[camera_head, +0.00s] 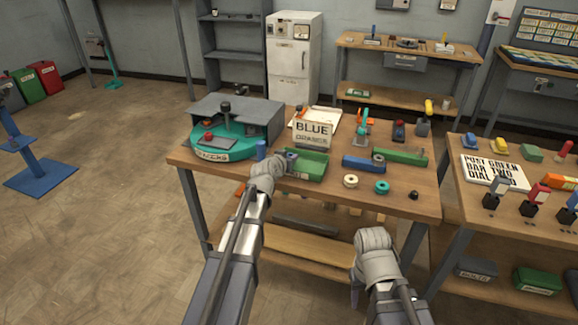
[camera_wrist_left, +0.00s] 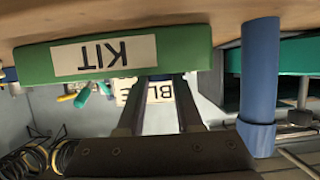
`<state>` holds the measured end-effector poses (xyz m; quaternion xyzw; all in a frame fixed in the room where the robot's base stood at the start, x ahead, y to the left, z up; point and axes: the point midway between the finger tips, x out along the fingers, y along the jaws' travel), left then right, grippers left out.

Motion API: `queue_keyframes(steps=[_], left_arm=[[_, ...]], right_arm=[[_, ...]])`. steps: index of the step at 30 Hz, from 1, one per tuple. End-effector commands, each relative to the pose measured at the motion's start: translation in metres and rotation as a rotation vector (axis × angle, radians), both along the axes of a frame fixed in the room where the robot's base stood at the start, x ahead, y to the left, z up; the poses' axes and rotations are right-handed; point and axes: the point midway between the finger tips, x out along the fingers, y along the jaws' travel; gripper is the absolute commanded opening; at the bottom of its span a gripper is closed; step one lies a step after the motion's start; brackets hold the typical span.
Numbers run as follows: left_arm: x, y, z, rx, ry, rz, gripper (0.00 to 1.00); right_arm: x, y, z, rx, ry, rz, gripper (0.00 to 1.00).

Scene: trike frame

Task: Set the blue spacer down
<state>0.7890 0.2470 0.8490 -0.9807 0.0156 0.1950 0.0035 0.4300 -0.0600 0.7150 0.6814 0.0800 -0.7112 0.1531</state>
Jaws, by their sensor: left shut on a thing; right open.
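My left gripper (camera_head: 288,160) is shut at the left edge of the green tray (camera_head: 312,165). A small blue-grey round piece, which looks like the blue spacer (camera_head: 291,155), shows at its fingertips. Whether that piece touches the tray or table cannot be told. In the left wrist view, the gripper (camera_wrist_left: 158,82) points at the tray (camera_wrist_left: 195,52), which is labelled KIT and appears upside down. An upright blue cylinder (camera_head: 261,149) stands just left of the tray; it also shows large in the wrist view (camera_wrist_left: 260,80). My right gripper (camera_head: 374,240) is open and empty, in front of the table.
Behind the tray is a BLUE card (camera_head: 313,134). A teal turntable (camera_head: 225,147) under a grey housing is at left. A cream spool (camera_head: 351,181), a teal spool (camera_head: 382,187) and a blue block (camera_head: 362,164) lie to the right. The table's front middle is clear.

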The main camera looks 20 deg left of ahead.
Motion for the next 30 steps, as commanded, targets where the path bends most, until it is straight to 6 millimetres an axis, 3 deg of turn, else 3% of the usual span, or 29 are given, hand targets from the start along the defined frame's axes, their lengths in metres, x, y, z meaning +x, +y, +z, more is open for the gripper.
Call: queue_keyframes(steps=[1, 3, 15, 16, 19, 30], left_arm=[[0.0000, 0.0000, -0.0132, 0.000, 0.000, 0.000, 0.00], [0.0000, 0.0000, -0.0172, 0.000, 0.000, 0.000, 0.00], [0.0000, 0.0000, -0.0191, 0.000, 0.000, 0.000, 0.00], [0.0000, 0.0000, -0.0188, 0.000, 0.000, 0.000, 0.36], [0.0000, 0.0000, -0.0176, 0.000, 0.000, 0.000, 0.47], [0.0000, 0.0000, -0.0145, 0.000, 0.000, 0.000, 0.47]], right_arm=[[0.0000, 0.0001, -0.0132, 0.000, 0.000, 0.000, 0.50], [0.0000, 0.0000, -0.0172, 0.000, 0.000, 0.000, 0.50], [0.0000, 0.0000, -0.0191, 0.000, 0.000, 0.000, 0.50], [0.0000, 0.0000, -0.0188, 0.000, 0.000, 0.000, 0.50], [0.0000, 0.0000, -0.0176, 0.000, 0.000, 0.000, 0.50], [0.0000, 0.0000, -0.0145, 0.000, 0.000, 0.000, 0.50]])
